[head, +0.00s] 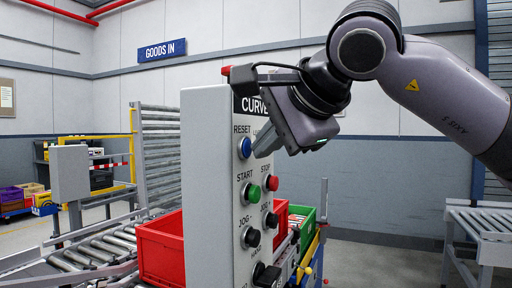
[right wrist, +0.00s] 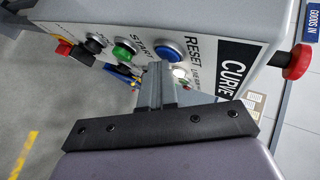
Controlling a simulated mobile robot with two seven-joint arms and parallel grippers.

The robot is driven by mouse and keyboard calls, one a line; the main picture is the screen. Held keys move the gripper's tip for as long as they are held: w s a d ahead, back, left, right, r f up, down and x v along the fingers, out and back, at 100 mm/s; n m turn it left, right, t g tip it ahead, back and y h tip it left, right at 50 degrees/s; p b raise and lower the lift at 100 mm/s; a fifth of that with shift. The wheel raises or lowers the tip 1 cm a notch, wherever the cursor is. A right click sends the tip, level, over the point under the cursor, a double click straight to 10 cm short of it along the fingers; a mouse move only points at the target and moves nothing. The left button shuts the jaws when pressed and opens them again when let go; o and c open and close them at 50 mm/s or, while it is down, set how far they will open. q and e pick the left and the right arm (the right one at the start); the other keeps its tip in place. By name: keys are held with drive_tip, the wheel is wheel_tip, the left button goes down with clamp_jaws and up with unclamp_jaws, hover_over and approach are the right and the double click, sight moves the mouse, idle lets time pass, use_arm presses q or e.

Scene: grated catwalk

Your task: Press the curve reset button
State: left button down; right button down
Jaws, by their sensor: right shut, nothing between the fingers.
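The blue reset button (head: 245,147) is on the front of a grey control box (head: 207,190) labelled CURVE, under the word RESET. It also shows in the right wrist view (right wrist: 168,52), above my fingertips. My right gripper (head: 262,146) is shut and empty, its fingers pointing at the panel just right of the blue button. In the right wrist view the closed fingers (right wrist: 157,82) reach up close to the button and a lit white lamp (right wrist: 180,72). A gap or contact with the panel is hard to tell. My left gripper is not in view.
Below the blue button are a green START button (head: 252,191), a red STOP button (head: 271,183) and black jog knobs (head: 252,237). A red mushroom button (right wrist: 297,62) sticks out of the box's side. A red crate (head: 160,250) and roller conveyor (head: 90,250) stand to the left.

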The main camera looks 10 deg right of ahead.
drive_tip(key=shift+s+d, duration=0.1)
drive_tip(key=shift+d, duration=0.05)
drive_tip(key=shift+s+d+b, duration=0.5)
drive_tip(key=shift+s+d, duration=0.1)
drive_tip(key=shift+d, duration=0.25)
drive_tip(key=shift+d, duration=0.1)
drive_tip(key=s+d, duration=0.1)
drive_tip(key=d, duration=0.1)
drive_tip(key=s+d+b, duration=0.1)
drive_tip(key=d, duration=0.1)
drive_tip(key=shift+s, duration=0.4)
drive_tip(key=shift+a+f, duration=0.1)
idle(0.4)
